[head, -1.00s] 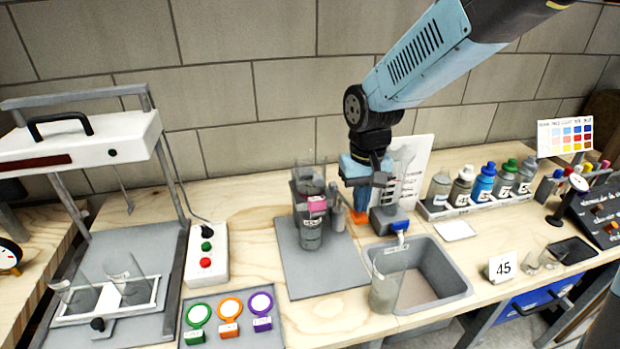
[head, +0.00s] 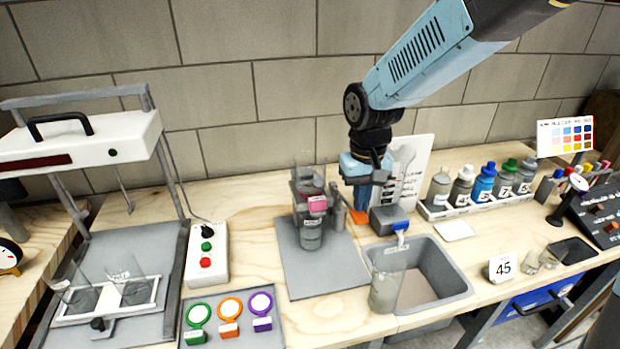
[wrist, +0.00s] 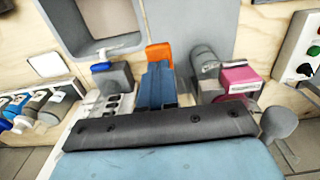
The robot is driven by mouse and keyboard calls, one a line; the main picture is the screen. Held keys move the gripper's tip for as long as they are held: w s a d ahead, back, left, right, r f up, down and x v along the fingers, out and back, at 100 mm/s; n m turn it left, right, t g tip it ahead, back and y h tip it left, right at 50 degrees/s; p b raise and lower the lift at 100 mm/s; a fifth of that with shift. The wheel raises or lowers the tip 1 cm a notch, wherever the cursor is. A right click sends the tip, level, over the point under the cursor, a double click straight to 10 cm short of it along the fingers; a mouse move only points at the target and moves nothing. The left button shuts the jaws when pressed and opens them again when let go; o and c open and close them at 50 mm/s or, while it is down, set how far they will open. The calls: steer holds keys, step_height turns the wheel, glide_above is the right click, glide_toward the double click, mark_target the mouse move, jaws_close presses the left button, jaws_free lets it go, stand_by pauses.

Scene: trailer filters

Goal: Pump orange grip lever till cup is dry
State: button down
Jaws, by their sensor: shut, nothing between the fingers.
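The orange grip lever (head: 361,217) shows just below my gripper (head: 362,203) in the head view. In the wrist view the lever (wrist: 159,54) is just beyond the blue fingertips (wrist: 158,74). My gripper is shut with nothing between its fingers, pointing down; I cannot tell whether it touches the lever. A clear cup (head: 310,178) stands upright at the top of an apparatus left of my gripper, above a pink block (head: 317,204). A grey cylinder (head: 311,235) sits below. I cannot tell how much liquid is in the cup.
A grey sink (head: 453,284) lies in front right, with a clear beaker (head: 386,280) at its left edge. A blue-topped dispenser (head: 388,218) stands right of the lever. A bottle rack (head: 440,212) is further right. A switch box (head: 206,252) stands left of the grey mat (head: 290,275).

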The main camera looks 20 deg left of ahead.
mark_target(358, 220)
steer(key=shift+f, duration=0.1)
stand_by(0.3)
steer(key=shift+f, duration=3.05)
steer(key=shift+r, duration=3.15)
steer(key=shift+r, duration=2.55)
